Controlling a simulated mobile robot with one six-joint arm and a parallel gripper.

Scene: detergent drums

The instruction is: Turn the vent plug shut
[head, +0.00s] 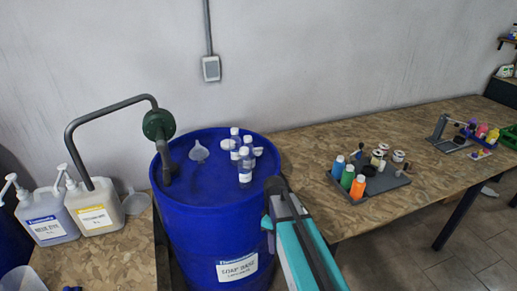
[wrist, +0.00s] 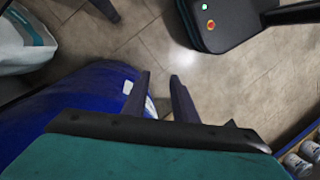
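The blue drum (head: 205,215) labelled "SOAP BASE" stands in the middle of the head view, and its side shows at the left in the wrist view (wrist: 75,108). On its top are a pump pipe, a clear funnel (head: 199,152) and several small clear bottles (head: 245,165). A small pale piece (head: 258,151) lies beside the bottles; I cannot tell whether it is the vent plug. My gripper (wrist: 160,82) is open and empty, with bare floor showing between its fingers. It is beside the drum and points down toward the floor.
A green-headed pump (head: 158,124) with a bent pipe rises from the drum's left side. Two dispenser jugs (head: 97,207) stand left. A grey tray (head: 385,186) of bottles sits on the right-hand bench (head: 310,150). A pale sack (wrist: 25,42) stands on the floor.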

